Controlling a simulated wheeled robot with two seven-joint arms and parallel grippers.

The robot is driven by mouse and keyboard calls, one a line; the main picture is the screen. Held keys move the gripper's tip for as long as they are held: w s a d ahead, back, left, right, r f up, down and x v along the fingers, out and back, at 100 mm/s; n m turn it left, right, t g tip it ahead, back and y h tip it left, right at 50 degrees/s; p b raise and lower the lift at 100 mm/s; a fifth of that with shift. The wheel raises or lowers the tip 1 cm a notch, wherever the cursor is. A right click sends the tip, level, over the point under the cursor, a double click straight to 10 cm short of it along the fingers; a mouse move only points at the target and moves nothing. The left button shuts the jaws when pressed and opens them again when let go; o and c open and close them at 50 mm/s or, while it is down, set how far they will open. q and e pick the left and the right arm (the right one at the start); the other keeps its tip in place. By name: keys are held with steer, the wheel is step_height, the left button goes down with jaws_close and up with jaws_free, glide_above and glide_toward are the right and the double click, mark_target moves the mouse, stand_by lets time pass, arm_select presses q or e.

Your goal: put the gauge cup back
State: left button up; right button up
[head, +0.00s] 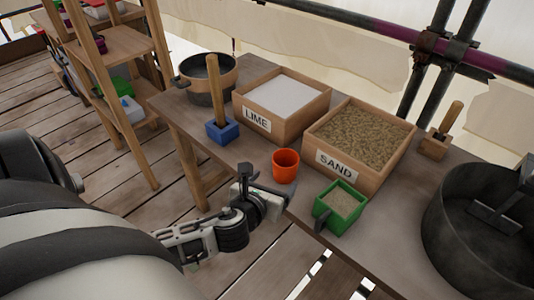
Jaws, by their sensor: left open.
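An orange cup (286,166), which I take to be the gauge cup, stands upright on the wooden table (245,160) near its front edge, in front of the lime and sand boxes. My left gripper (268,196) is open and empty at the table's front edge, just below and left of the cup in the picture, apart from it. A green square scoop (341,206) with sand in it and a dark handle stands to the right of the cup. My right gripper is out of view.
The lime box (282,101) and sand box (360,142) stand behind the cup. A blue block with a wooden handle (222,130) and a pot (207,78) are at left. A large dark tub (485,235) fills the right. Wooden shelves (120,45) stand far left.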

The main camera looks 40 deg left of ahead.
arm_select(q)
steer(key=s+d+f+n+g+h, duration=0.1)
steer(key=s+d+f+n+h, duration=0.2)
steer(key=n, duration=1.2)
steer(key=s+d+f+n+g+h, duration=0.1)
steer(key=s+d+f+n+h, duration=0.2)
steer(key=s+d+n, duration=0.4)
steer(key=d+n, duration=0.3)
steer(key=n, duration=0.5)
steer(key=shift+s+g, duration=0.3)
steer(key=shift+d, duration=0.1)
